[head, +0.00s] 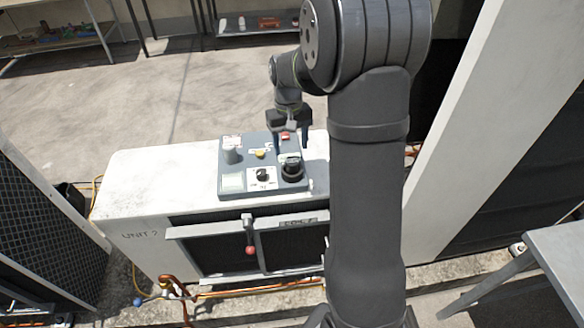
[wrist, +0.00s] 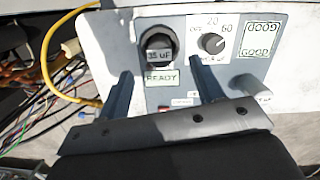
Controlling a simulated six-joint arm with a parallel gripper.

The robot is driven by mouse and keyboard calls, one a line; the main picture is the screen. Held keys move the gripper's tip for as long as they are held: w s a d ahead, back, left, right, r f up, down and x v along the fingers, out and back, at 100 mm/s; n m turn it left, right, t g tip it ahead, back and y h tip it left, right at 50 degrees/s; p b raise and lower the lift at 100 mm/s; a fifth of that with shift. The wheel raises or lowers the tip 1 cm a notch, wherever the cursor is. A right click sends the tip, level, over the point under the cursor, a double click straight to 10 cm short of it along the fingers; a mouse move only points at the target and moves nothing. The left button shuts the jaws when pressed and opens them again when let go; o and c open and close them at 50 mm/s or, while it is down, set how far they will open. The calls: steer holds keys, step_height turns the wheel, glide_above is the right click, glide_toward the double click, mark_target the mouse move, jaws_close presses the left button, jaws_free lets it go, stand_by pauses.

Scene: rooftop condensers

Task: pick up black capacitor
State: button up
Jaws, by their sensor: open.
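The black capacitor (head: 291,170) stands at the right front of a grey panel (head: 208,187) on top of the white unit. In the wrist view the capacitor (wrist: 158,57), labelled "35 uF", stands in a dark round socket above a "READY" label. My gripper (head: 291,140) is open and empty, just behind the capacitor in the head view. In the wrist view the gripper (wrist: 161,68) has one finger to each side of the capacitor's line, below it in the picture. I see no contact with it. How high the fingertips are is unclear.
The panel also carries a dial knob (head: 263,174), a grey cylinder (head: 232,155) and a yellow button (head: 260,153). A lever with a red knob (head: 250,250) is on the unit's front. A yellow cable (wrist: 46,50) runs beside the panel.

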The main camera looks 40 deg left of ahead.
mark_target(292, 161)
steer(key=shift+s+d+f, duration=0.1)
steer(key=shift+d+f, duration=0.1)
steer(key=shift+f, duration=1.5)
steer(key=shift+d+f, duration=0.15)
steer(key=shift+f, duration=1.55)
steer(key=c, duration=1.1)
steer(key=shift+r, duration=0.1)
